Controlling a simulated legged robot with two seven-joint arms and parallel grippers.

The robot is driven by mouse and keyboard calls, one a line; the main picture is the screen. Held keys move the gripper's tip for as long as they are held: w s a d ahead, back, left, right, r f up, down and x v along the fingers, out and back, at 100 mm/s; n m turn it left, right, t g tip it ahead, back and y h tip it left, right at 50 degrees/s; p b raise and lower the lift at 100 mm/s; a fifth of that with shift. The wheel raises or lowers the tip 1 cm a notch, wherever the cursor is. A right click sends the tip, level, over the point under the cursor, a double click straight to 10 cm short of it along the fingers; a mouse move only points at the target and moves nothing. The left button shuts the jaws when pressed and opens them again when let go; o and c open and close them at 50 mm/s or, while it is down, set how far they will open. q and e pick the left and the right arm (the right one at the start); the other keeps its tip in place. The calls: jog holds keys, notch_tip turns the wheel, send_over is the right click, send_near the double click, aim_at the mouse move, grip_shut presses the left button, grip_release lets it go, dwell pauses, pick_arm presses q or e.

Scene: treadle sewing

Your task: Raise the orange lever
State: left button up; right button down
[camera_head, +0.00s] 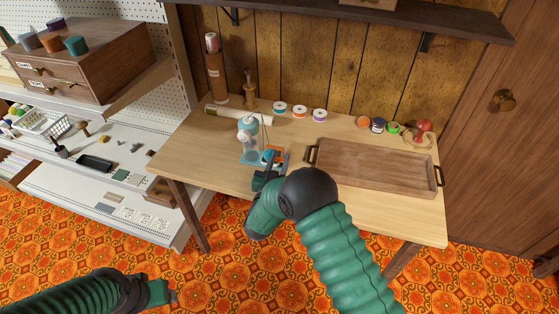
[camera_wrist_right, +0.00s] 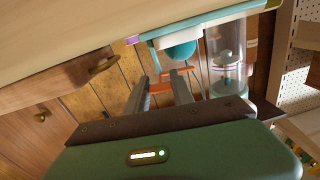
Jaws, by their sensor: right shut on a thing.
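The small teal sewing machine (camera_head: 248,141) stands on the wooden table, left of its middle. The orange lever (camera_head: 278,155) shows at its right side, partly hidden by my gripper. My right gripper (camera_head: 268,168) is at the machine's near right side, shut on the orange lever. In the right wrist view the two fingers of my right gripper (camera_wrist_right: 160,80) stand on either side of the orange lever (camera_wrist_right: 161,87); the machine's teal body is just beyond them. My left gripper (camera_head: 168,293) is low at the left, over the floor, away from the table; its fingers are too small to judge.
A wooden tray (camera_head: 372,177) with dark handles lies on the right of the table (camera_head: 205,146). Several thread spools (camera_head: 300,112) stand along the back, and a white roll (camera_head: 228,112) lies behind the machine. A shelf unit (camera_head: 170,80) stands at the left.

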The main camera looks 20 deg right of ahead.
jog(key=m+b, duration=0.2)
jog(key=m, duration=0.2)
jog(key=shift+f+m+b, duration=0.15)
jog(key=shift+m+b, duration=0.15)
jog(key=m+b, duration=0.2)
jog(key=m, duration=0.1)
jog(key=shift+m, duration=0.3)
jog(key=m+b, duration=0.4)
jog(key=m, duration=0.1)
jog(key=shift+m+b, duration=1.55)
jog(key=shift+m, duration=0.25)
jog(key=c, duration=1.1)
grip_release()
